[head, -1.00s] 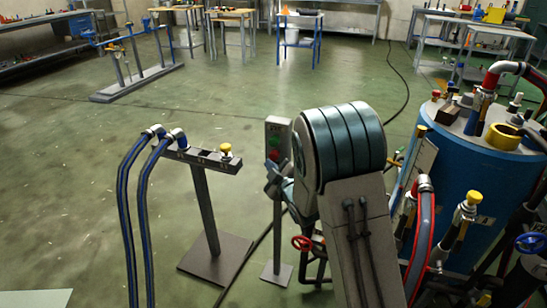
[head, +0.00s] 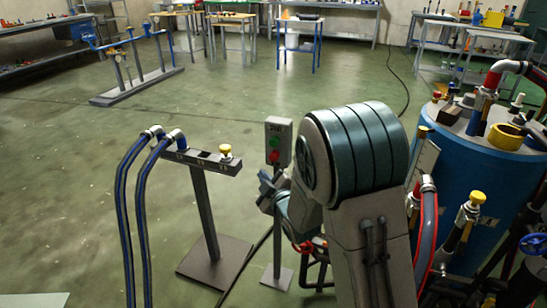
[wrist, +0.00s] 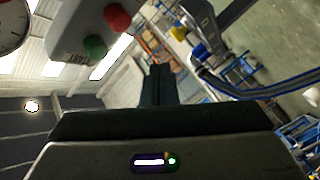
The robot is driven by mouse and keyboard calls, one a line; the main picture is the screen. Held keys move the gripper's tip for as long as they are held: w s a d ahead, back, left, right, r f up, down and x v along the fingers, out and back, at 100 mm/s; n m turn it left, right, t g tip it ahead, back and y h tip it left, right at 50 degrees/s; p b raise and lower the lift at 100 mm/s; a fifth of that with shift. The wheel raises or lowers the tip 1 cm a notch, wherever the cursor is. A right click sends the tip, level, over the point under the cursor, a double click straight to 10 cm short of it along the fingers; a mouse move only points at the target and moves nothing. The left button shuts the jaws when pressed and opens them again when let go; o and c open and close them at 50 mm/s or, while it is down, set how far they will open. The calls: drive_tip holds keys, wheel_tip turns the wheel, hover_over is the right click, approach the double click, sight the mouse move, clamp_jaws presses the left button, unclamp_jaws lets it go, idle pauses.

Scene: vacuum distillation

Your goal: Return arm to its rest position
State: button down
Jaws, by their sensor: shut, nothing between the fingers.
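My arm stands in front of the head camera at centre right. Its large elbow joint hides part of what is behind it. My gripper (head: 266,192) shows just left of the arm, in front of the control post and below its button box. In the wrist view my gripper (wrist: 157,75) has its dark fingers together with nothing between them. The button box (head: 278,141), with a red and a green button, is on a thin post. In the wrist view the box (wrist: 90,30) is close, at upper left of the fingers.
A stand with blue hoses (head: 200,161) and a yellow-capped fitting is left of the post. A blue tank (head: 470,200) with hoses and valves is close on the right. A red valve handle sits low beside my arm. Open green floor (head: 70,190) lies left; workbenches stand at the back.

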drive_tip(key=shift+r, duration=0.1)
drive_tip(key=s+d+r+m+g+h+p, duration=0.3)
drive_tip(key=s+d+r+m+p, duration=0.1)
drive_tip(key=d+r+p, duration=0.25)
drive_tip(key=s+d+r+m+g+h+p, duration=0.2)
drive_tip(key=s+d+r+m+h+p, duration=0.15)
drive_tip(key=s+d+r+p, duration=0.35)
drive_tip(key=s+d+r+m+g+p, duration=0.2)
drive_tip(key=s+r+m+g+p, duration=0.1)
drive_tip(key=s, duration=0.7)
drive_tip(key=s+d+r+m+g+h+p, duration=0.1)
drive_tip(key=s+r+m+g+p, duration=0.3)
drive_tip(key=s+r, duration=0.5)
drive_tip(key=d+r+p, duration=0.1)
drive_tip(key=p, duration=0.1)
drive_tip(key=shift+s+d+m+g+p, duration=0.3)
drive_tip(key=shift+s+d+m+p, duration=0.05)
drive_tip(key=shift+p, duration=0.05)
